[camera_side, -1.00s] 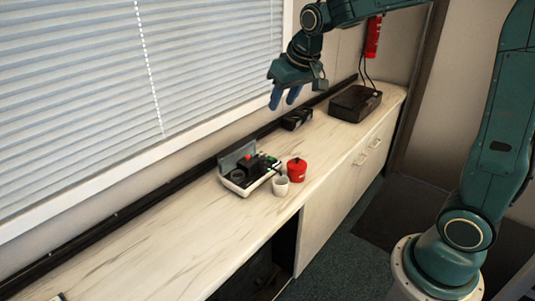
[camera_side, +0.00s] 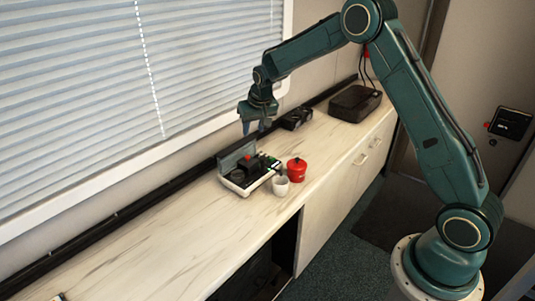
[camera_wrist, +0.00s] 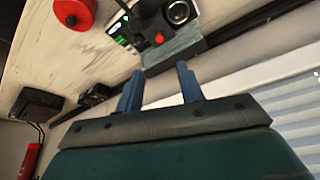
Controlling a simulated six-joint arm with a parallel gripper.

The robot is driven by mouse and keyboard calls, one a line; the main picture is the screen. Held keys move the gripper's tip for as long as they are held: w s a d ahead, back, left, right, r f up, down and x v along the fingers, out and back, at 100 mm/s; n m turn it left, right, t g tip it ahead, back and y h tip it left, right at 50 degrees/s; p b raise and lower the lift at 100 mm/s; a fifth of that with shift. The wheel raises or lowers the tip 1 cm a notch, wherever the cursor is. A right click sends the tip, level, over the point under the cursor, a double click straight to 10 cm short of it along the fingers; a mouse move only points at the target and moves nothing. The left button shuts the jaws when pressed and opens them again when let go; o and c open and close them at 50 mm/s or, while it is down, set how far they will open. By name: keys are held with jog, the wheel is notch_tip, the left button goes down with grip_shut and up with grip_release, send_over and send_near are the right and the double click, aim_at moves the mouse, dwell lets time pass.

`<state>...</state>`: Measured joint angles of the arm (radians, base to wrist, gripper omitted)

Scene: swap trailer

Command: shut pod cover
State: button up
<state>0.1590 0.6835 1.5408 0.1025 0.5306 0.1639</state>
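The pod (camera_side: 247,180) is a small white-edged box with dark parts, a red knob and green lights on the counter. Its grey cover (camera_side: 234,158) stands raised along the window side. In the wrist view the cover (camera_wrist: 175,48) lies just past my fingertips, with the pod's red knob (camera_wrist: 159,38) behind it. My gripper (camera_side: 256,126) is above the counter, beyond the pod toward the back, pointing down. In the wrist view its two blue fingers (camera_wrist: 160,75) are apart with nothing between them. I cannot tell whether a finger touches the cover, but a gap seems to show.
A white cup (camera_side: 281,186) and a red lidded pot (camera_side: 296,170) stand close at the pod's right. A small black item (camera_side: 297,118) and a black box (camera_side: 355,103) sit farther back.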

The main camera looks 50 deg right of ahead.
aim_at(248, 156)
jog(key=shift+w+f, duration=0.1)
jog(key=shift+f, duration=0.15)
jog(key=shift+x, duration=6.75)
jog(key=shift+c, duration=0.5)
grip_shut()
